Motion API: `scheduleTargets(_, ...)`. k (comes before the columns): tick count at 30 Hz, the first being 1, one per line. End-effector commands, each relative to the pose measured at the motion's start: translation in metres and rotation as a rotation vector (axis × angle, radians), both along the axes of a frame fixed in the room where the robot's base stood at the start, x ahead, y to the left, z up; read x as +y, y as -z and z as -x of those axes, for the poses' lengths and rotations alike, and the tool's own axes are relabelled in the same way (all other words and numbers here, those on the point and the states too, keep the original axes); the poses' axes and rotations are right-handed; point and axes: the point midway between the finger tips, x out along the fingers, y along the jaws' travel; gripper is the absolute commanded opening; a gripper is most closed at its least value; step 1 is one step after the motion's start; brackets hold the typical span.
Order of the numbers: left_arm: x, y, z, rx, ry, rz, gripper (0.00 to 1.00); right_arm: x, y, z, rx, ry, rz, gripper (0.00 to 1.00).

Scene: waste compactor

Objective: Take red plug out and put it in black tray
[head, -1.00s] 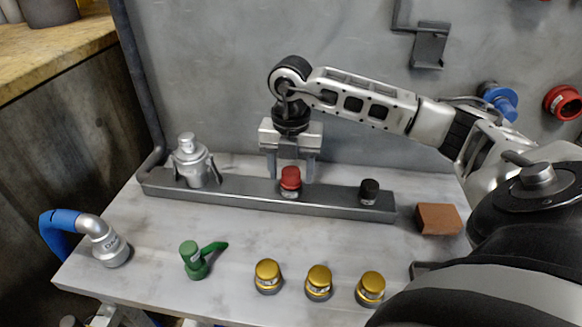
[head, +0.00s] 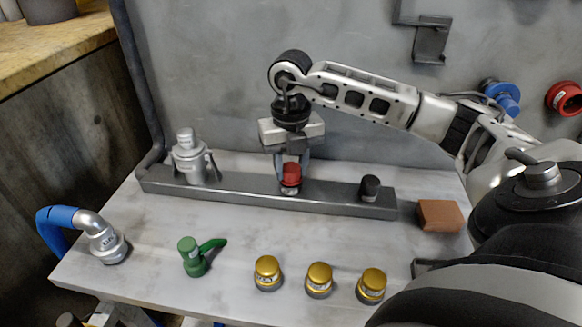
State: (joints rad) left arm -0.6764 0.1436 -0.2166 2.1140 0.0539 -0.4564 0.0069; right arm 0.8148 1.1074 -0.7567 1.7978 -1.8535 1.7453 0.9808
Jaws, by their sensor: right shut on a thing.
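The red plug (head: 291,175) stands upright in the grey bar (head: 240,190) on the light tabletop. My right gripper (head: 290,167) comes down over the plug from behind, with one finger on each side, and is shut on it. The plug still sits at the bar. My left gripper is not in view. I see no tray that I can clearly identify as the black tray; a dark edge (head: 428,267) shows beside my right arm, which hides most of that area.
A silver fitting (head: 190,160) and a black plug (head: 370,187) are on the same bar. A brown block (head: 439,215) lies at right. A green-handled valve (head: 195,257), several yellow caps (head: 319,280) and a blue-hosed coupling (head: 104,240) stand in front. A grey wall rises behind.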

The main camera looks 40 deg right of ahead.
Motion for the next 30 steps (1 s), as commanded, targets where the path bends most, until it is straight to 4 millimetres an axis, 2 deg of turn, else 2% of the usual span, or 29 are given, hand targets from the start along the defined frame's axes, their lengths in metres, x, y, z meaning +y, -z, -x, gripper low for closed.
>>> scheduleTargets(8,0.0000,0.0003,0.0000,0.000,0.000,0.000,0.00,0.0001,0.0002,0.0000,0.000,-0.015,0.000,0.06)
scheduleTargets(13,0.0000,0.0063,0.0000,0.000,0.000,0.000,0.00,0.0004,0.0017,0.0000,0.000,-0.221,-0.001,0.06)
scheduleTargets(30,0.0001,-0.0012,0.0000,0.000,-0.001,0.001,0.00,0.0002,-0.0067,0.0001,0.001,-0.202,0.000,0.07)
